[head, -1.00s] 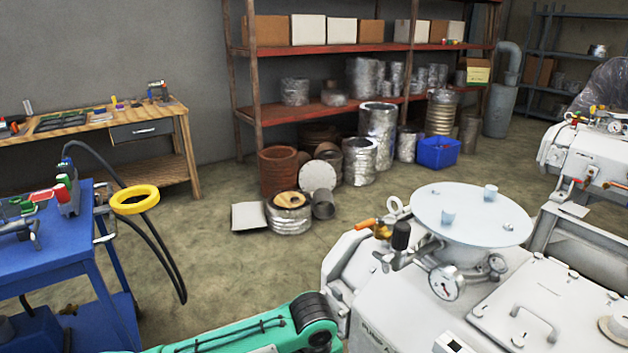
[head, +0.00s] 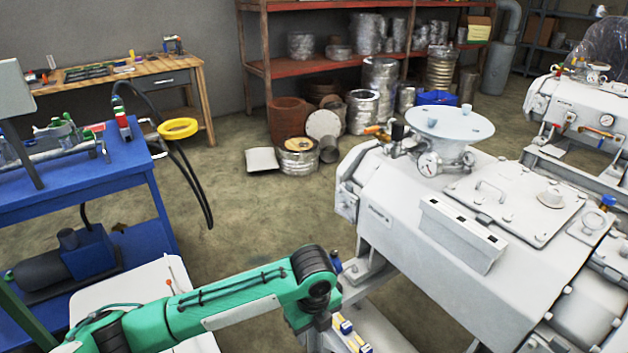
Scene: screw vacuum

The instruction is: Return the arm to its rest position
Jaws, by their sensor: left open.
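My left arm (head: 230,296), green with black joints, comes in from the lower left and reaches to the bottom middle of the head view. Its elbow-like black joint (head: 312,268) is beside the left side of the white machine (head: 400,222). Past that joint the arm bends down to my left gripper (head: 317,322), which is open, dark and small at the bottom of the view. Its fingertips are hard to make out, and I see nothing held in it. My right arm and right gripper are not in view.
A blue cart (head: 75,185) with tools and a yellow ring (head: 178,128) on a hose stands at the left. A wooden workbench (head: 160,85) and red shelves (head: 335,67) line the back. Floor (head: 260,220) between is clear.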

